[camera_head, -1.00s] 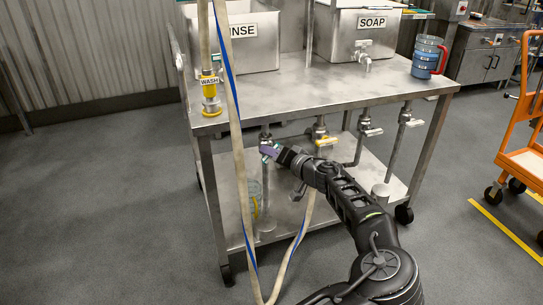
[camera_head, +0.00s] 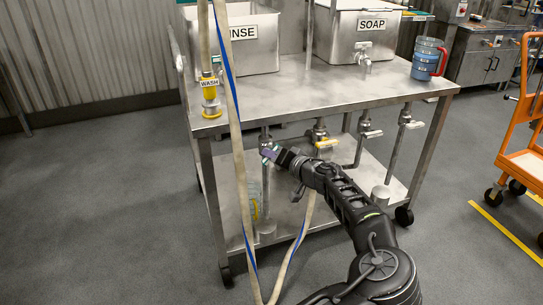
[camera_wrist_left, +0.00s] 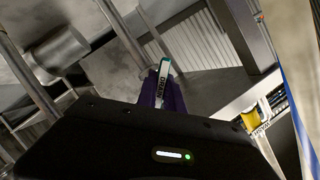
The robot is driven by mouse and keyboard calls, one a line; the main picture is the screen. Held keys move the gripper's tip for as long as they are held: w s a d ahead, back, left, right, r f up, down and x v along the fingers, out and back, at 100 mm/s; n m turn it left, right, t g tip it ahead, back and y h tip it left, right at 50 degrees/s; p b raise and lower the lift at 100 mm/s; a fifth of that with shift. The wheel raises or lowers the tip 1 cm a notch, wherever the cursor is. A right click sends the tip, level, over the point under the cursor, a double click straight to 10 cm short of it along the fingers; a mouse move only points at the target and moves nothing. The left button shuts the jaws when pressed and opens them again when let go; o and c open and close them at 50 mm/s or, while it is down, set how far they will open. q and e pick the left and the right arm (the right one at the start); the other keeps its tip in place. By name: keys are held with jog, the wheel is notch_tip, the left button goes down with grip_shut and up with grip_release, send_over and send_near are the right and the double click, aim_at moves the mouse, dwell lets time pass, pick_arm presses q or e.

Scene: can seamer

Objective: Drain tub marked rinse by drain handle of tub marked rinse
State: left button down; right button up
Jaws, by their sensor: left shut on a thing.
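The tub marked RINSE (camera_head: 255,52) stands on the steel table, its label partly covered by the hanging hose. Under the table below it is a drain pipe with a valve (camera_head: 265,134). My left gripper (camera_head: 268,153) is at this valve, under the table top. In the left wrist view, its purple fingers (camera_wrist_left: 163,92) are shut on a narrow labelled drain handle (camera_wrist_left: 163,76). The label is too small to read, and the fingers hide part of the handle. My right gripper is not in view.
The tub marked SOAP (camera_head: 355,32) and a blue jug (camera_head: 427,58) are on the table (camera_head: 320,95). Other drain valves (camera_head: 369,131) hang to the right. A pale hose with a blue stripe (camera_head: 238,145) hangs in front. An orange cart (camera_head: 525,150) stands at the right.

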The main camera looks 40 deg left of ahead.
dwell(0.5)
pick_arm(q)
jog(key=m+y, duration=0.2)
jog(key=m, duration=0.1)
jog(key=shift+m+g, duration=0.3)
jog(key=shift+m+y, duration=0.8)
jog(key=shift+m, duration=1.1)
jog(key=c, duration=1.5)
grip_release()
jog(key=shift+d, duration=0.1)
jog(key=p+v, duration=0.1)
jog(key=v, duration=0.6)
jog(key=shift+d+p, duration=0.3)
jog(key=shift+d, duration=0.05)
